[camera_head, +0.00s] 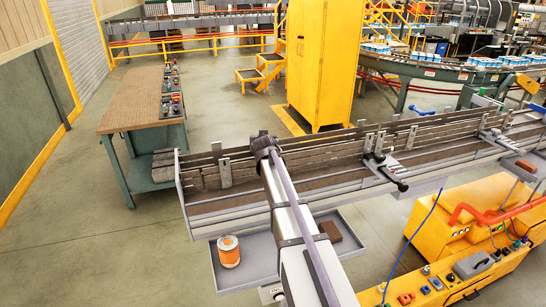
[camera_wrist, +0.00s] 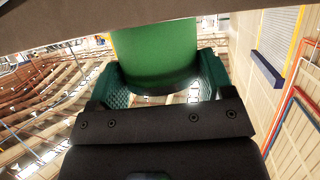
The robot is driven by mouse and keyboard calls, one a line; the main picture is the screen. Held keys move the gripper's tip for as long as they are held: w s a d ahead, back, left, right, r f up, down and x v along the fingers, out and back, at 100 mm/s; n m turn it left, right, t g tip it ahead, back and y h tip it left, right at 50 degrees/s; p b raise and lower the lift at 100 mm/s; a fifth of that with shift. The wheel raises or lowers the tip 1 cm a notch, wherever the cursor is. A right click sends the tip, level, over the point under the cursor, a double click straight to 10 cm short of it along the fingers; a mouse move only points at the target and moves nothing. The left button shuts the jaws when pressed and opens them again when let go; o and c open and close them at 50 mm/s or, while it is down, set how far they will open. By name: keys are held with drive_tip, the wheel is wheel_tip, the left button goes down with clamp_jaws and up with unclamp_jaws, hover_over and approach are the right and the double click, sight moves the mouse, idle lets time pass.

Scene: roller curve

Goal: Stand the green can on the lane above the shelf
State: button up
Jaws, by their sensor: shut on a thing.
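The green can (camera_wrist: 155,50) fills the top middle of the wrist view, its upper part cut off by a dark edge. My gripper (camera_wrist: 158,84) is shut on it, with a teal pad on each side. In the head view my arm reaches over the lanes, and the can and jaws are hidden behind its dark end. The lane (camera_head: 232,208), a long brown strip with grey rails, runs above the shelf. The shelf (camera_head: 262,247) is a grey tray bearing an orange can (camera_head: 229,252) and a brown block (camera_head: 331,231).
Upright grey brackets (camera_head: 226,173) and a clamp with a black handle (camera_head: 388,172) stand along the lanes. A workbench (camera_head: 130,105) is at the left. A yellow cabinet (camera_head: 325,60) stands behind, and a yellow machine (camera_head: 470,240) at right. The visible left lane stretch looks bare.

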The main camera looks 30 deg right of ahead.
wheel_tip(320, 180, down, 4)
drive_tip(key=b, duration=0.4)
drive_tip(key=shift+a, duration=0.1)
drive_tip(key=shift+r+p, duration=0.3)
drive_tip(key=shift+f, duration=0.15)
drive_tip(key=o, duration=1.4)
drive_tip(key=shift+c, duration=0.2)
drive_tip(key=shift+s+r, duration=0.25)
drive_tip(key=shift+r, duration=0.05)
drive_tip(key=p+v, duration=0.4)
drive_tip(key=v, duration=0.7)
drive_tip(key=shift+s+a+p, duration=0.2)
drive_tip(key=shift+s+p, duration=0.05)
drive_tip(key=shift+p, duration=0.05)
